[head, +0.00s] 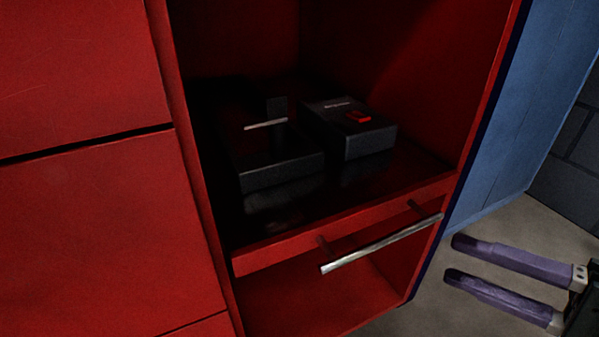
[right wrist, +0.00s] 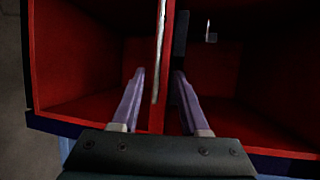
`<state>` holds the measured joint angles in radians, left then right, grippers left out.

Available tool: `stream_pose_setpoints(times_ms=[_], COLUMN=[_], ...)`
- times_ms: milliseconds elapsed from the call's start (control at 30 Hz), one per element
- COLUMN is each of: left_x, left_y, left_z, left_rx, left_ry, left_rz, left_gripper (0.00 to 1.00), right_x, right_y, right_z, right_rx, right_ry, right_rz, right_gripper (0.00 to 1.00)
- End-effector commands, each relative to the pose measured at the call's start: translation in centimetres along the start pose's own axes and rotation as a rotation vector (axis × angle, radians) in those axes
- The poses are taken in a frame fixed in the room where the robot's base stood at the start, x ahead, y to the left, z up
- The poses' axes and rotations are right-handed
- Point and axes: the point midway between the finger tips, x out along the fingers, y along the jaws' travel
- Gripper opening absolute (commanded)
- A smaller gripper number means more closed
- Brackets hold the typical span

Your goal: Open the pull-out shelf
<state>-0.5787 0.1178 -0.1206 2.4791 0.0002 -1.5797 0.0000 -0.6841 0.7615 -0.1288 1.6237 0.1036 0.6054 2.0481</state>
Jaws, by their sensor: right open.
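The red pull-out shelf (head: 340,225) sits inside the open red cabinet. Its silver bar handle (head: 382,244) stands out from the front edge on two short posts. My right gripper (head: 453,258) has purple fingers and is open and empty, to the right of the handle and apart from it in the head view. In the right wrist view the handle (right wrist: 160,50) and shelf front run upright, in line with the gap between the open fingers (right wrist: 159,75). My left gripper is not in view.
On the shelf are an open black box (head: 280,172) and a black box (head: 350,128) with a small red piece on top. Red drawer fronts (head: 80,80) are at the left. A blue panel (head: 520,110) stands at the right. The floor below my right gripper looks clear.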

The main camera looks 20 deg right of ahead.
Motion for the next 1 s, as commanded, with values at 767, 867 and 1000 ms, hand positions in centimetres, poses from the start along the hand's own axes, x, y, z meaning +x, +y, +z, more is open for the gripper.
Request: stream_pose_setpoints(times_ms=[767, 867, 1000], left_x=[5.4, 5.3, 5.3], left_y=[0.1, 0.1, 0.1], left_z=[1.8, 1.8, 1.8], left_rx=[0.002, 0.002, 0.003], left_ry=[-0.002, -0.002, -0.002], left_rz=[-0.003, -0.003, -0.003], left_gripper=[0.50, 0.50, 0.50], right_x=[9.9, 9.9, 9.8], right_y=[0.1, 0.0, 0.0], right_z=[0.1, 0.1, 0.1], right_rx=[0.001, 0.002, 0.001], right_ry=[-0.003, -0.003, -0.002], right_rz=[-0.001, -0.001, 0.000], right_gripper=[0.45, 0.45, 0.42])
